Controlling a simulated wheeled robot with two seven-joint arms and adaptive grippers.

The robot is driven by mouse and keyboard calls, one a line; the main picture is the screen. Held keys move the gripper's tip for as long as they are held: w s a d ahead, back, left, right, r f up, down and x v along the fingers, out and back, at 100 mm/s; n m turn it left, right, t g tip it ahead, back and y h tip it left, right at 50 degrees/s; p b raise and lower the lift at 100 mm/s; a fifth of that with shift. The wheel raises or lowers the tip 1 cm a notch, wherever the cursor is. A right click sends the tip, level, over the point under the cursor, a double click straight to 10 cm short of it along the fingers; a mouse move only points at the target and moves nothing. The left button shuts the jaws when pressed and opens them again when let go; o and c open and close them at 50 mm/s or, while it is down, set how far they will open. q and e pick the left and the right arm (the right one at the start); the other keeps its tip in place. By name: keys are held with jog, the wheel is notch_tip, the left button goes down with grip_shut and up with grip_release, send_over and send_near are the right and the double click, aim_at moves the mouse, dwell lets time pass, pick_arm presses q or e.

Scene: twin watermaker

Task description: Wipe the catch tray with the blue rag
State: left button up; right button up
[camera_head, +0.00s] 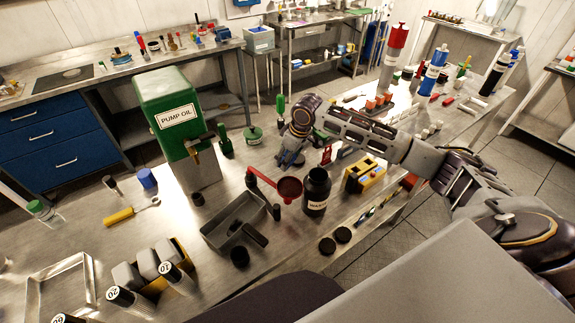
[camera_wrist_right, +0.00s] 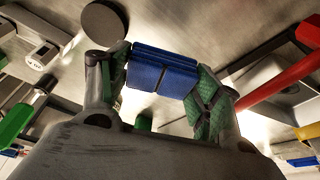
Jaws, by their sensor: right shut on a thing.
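My right gripper (camera_head: 290,150) reaches in from the right over the bench, beyond the red funnel. In the right wrist view my gripper (camera_wrist_right: 163,85) is shut on the blue rag (camera_wrist_right: 162,68), a folded blue bundle between its green-padded fingers. The rag (camera_head: 288,159) shows only partly under the gripper in the head view. A shallow metal tray (camera_head: 35,290) lies at the lower left; I cannot tell which one is the catch tray. My left gripper is not in view.
A green PUMP OIL tank (camera_head: 168,95) stands left of the gripper.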

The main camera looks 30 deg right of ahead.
aim_at(284, 156)
jog(key=shift+r, duration=1.55)
jog(key=shift+r, duration=0.15)
